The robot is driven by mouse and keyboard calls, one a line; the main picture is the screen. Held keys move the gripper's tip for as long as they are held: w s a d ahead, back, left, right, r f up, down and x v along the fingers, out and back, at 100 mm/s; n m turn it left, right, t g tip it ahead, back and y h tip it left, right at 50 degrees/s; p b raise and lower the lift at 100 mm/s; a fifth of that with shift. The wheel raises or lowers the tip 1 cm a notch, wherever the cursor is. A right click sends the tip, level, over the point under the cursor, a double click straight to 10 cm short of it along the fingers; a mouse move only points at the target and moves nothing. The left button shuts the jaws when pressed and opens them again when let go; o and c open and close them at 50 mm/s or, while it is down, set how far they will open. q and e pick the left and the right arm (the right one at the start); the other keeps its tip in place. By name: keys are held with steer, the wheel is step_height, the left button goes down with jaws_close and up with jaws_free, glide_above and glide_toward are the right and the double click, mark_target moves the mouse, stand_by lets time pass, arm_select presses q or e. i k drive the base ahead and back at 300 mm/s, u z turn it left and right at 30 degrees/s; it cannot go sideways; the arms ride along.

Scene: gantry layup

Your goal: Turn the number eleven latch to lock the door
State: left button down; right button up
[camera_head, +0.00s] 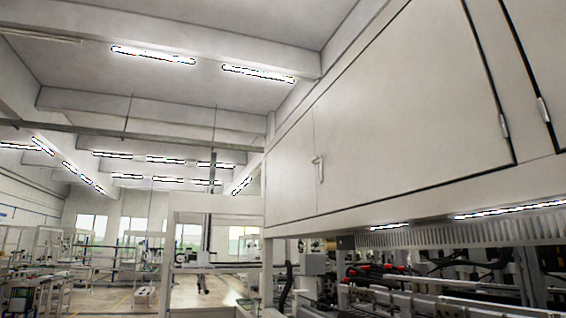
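A row of light grey cabinet doors runs along the upper right. The large door (410,110) looks closed, with a dark gap along its right and lower edges. A small silver latch (319,169) sits near the left edge of this door, its body roughly upright. Narrow metal fittings show at the right, one at the door's right edge (504,126) and one on the neighbouring door (543,109). No number can be read on any latch or door. Neither of my grippers is in view.
Below the doors is an open machine bay (430,280) with rails, cables and red parts. A white frame (215,205) stands left of the cabinet. An open floor aisle (110,300) and workbenches lie at the far left. Ceiling lights hang above.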

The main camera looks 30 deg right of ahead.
mark_target(316, 160)
steer(key=u, duration=0.2)
steer(key=i, duration=1.4)
steer(key=z, duration=0.4)
